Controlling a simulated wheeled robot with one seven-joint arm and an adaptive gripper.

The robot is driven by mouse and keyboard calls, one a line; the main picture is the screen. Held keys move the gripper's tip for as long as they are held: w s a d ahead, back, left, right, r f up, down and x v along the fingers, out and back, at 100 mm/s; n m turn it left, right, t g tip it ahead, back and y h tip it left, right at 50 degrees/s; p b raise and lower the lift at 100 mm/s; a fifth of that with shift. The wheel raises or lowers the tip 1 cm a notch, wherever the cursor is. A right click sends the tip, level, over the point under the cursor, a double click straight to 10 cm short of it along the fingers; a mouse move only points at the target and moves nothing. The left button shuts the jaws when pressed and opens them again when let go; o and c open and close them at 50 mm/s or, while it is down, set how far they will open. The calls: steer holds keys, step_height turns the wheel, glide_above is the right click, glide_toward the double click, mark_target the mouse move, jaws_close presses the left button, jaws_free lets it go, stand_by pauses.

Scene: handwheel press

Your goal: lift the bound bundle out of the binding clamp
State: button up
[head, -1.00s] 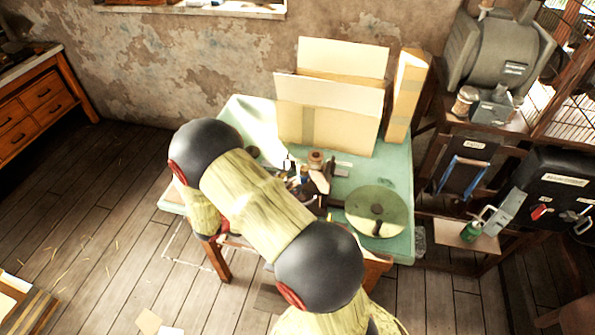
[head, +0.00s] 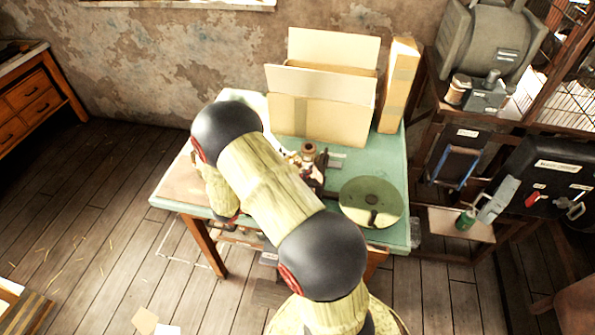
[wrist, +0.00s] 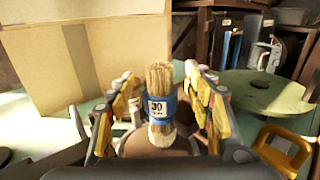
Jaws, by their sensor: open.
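The bound bundle (wrist: 160,112) stands upright in the middle of the wrist view, pale straw with a blue band and a white label. My gripper (wrist: 159,82) is open, with one yellow-and-grey finger on each side of the bundle and visible gaps between. A brown rounded part (wrist: 137,145) lies around the bundle's foot; I cannot tell whether this is the binding clamp. In the head view my arm covers much of the work area, and the bundle and gripper cannot be made out there.
A green table (head: 395,165) carries a large cardboard box (head: 320,100) behind the work area. A round green disc (head: 370,203) lies to the right, also in the wrist view (wrist: 265,92). A yellow handle-like part (wrist: 283,148) is close at right in the wrist view.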

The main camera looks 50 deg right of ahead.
steer(key=shift+c, duration=0.8)
steer(key=c, duration=1.1)
jaws_close()
